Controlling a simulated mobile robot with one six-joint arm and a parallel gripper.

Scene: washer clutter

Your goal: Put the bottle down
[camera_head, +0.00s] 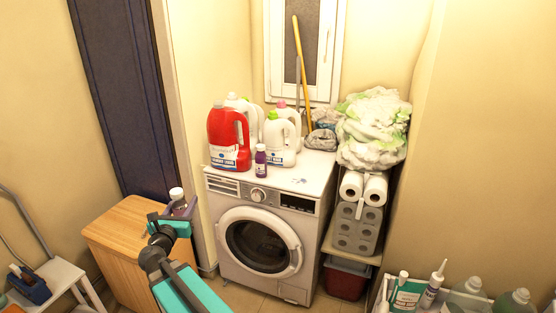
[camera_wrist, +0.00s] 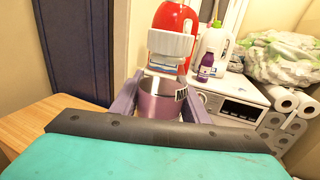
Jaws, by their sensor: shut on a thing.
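My gripper (camera_head: 181,206) is shut on a bottle (camera_wrist: 160,103) with a mauve body, a black-and-white label and a ribbed white cap. The bottle's white cap (camera_head: 177,193) shows in the head view above my gripper, and most of its body is hidden there. In the wrist view the gripper's fingers (camera_wrist: 158,98) are on both sides of the bottle, which looks roughly upright. In the head view it appears over the right part of the wooden cabinet (camera_head: 118,222). I cannot tell whether its base, hidden in both views, touches anything.
The white washer (camera_head: 228,197) stands to the right. Its top carries a red jug (camera_head: 222,140), several white jugs and a small purple bottle (camera_head: 261,160). The front right of its top is mostly clear. The cabinet's visible top looks bare. Paper rolls (camera_head: 357,224) fill a shelf.

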